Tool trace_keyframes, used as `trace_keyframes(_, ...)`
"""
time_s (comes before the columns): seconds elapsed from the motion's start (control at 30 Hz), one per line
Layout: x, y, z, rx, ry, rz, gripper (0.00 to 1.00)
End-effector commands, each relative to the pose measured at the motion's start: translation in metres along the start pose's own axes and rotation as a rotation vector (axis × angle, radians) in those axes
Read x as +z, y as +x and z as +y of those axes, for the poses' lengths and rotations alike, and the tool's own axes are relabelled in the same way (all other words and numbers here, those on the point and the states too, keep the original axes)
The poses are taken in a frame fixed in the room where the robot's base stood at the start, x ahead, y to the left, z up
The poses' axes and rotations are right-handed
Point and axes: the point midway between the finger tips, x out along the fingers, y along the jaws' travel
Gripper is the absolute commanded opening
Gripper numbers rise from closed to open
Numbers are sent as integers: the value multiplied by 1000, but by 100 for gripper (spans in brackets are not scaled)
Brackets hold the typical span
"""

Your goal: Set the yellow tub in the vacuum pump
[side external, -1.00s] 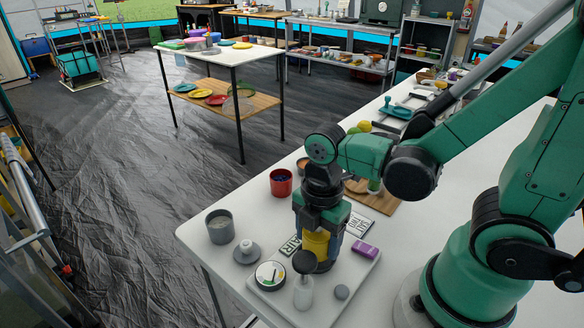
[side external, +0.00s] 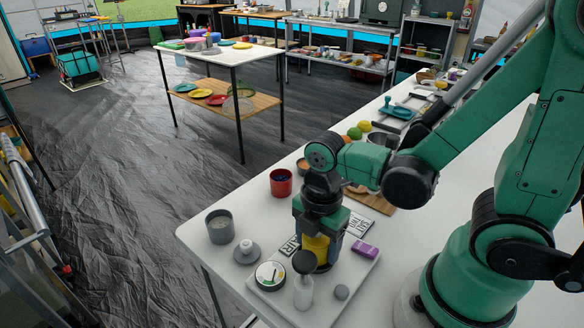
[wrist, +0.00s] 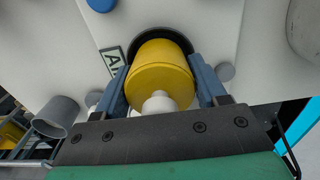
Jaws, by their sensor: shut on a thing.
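The yellow tub (side external: 315,246) is between the fingers of my gripper (side external: 317,240), which is shut on its sides. In the wrist view the tub (wrist: 160,68) fills the space between the two blue-grey fingers of my gripper (wrist: 162,90). The vacuum pump is on a white base plate (side external: 330,304), with a round gauge (side external: 270,275) at its left. A dark round cup (wrist: 187,38) of the pump surrounds the tub's far end. The tub looks at least partly inside it; whether it rests on the bottom is hidden.
A white bottle with a dark top (side external: 303,290) stands close in front of the tub. A purple block (side external: 365,249) and a grey knob (side external: 342,292) are on the plate's right. A grey cup (side external: 220,227) and red cup (side external: 281,182) stand to the left and behind.

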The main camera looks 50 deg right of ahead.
Motion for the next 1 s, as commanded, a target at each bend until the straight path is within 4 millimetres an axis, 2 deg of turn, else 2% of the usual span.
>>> trace_keyframes(0.2,0,4,0,0,0,0,35)
trace_keyframes(0.23,0,5,0,0,0,0,68)
trace_keyframes(0.27,0,4,0,0,0,0,76)
trace_keyframes(0.3,0,4,0,0,0,0,78)
trace_keyframes(0.57,0,2,0,2,0,0,78)
trace_keyframes(1.0,0,-35,1,0,0,0,78)
